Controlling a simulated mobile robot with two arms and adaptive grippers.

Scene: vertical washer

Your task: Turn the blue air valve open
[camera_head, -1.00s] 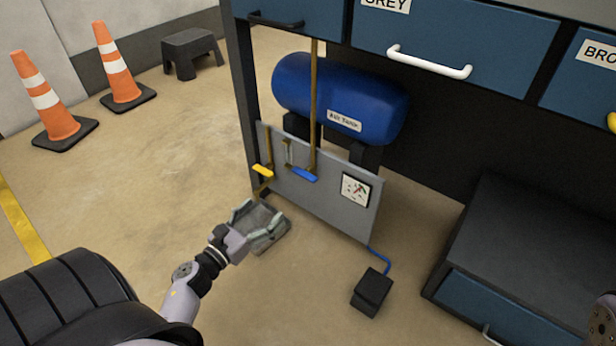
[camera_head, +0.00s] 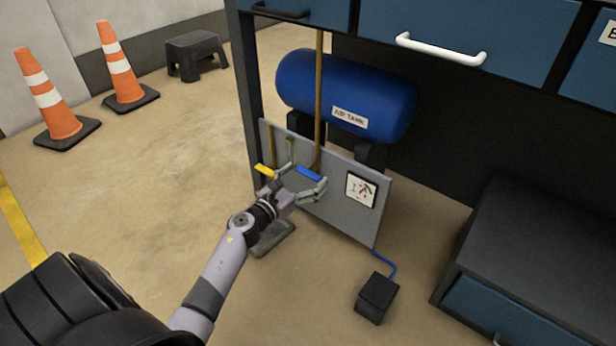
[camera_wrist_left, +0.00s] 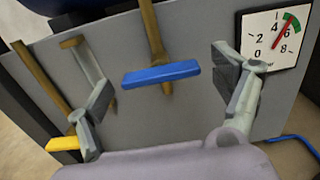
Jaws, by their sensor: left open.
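The blue valve handle (camera_head: 309,174) sits at the foot of a tall brass pipe on the grey panel (camera_head: 345,215). In the left wrist view the blue handle (camera_wrist_left: 161,75) lies roughly level, crosswise to its pipe. My left gripper (camera_head: 303,181) is open in front of the panel, with its fingers spread to either side of the blue handle. In the wrist view my left gripper (camera_wrist_left: 160,82) frames the handle and I see no finger touching it. My right gripper is out of view.
A yellow valve handle (camera_head: 265,170) is just left of the gripper. A gauge (camera_head: 361,190) is on the right; its needle (camera_wrist_left: 284,31) points near 5 to 6. A blue air tank (camera_head: 345,93) is behind. A black box (camera_head: 376,297) stands on the floor. Cones (camera_head: 122,65) are far left.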

